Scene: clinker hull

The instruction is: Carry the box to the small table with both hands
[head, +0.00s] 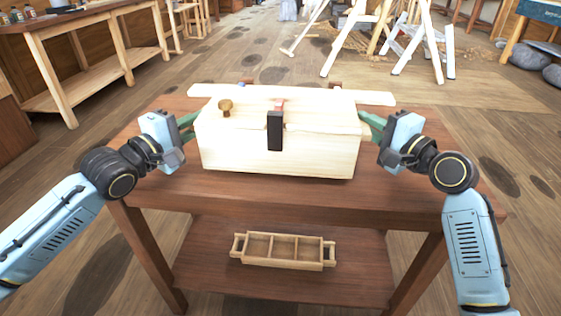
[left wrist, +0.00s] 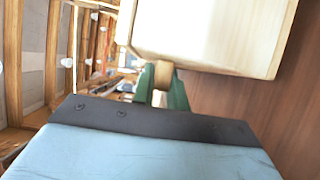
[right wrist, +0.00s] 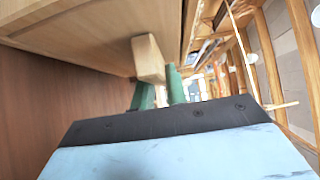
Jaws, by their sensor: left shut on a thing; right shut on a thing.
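The pale wooden box (head: 280,155) is at the middle of the dark wooden table (head: 400,195), level. I cannot tell whether its underside touches the top. My left gripper (head: 188,127) is at the box's left side; in the left wrist view its green fingers are shut on a small wooden handle (left wrist: 163,74). My right gripper (head: 371,127) is at the right side; in the right wrist view its green fingers are at the other handle (right wrist: 148,60), shut on it. I cannot tell whether this table is the small one.
A round wooden knob (head: 226,106) and a black upright piece (head: 275,131) show on the box. A pale plank (head: 372,98) lies behind it. A divided wooden tray (head: 283,265) is on the lower shelf. A workbench (head: 75,25) stands back left, with sawhorses (head: 354,40) behind.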

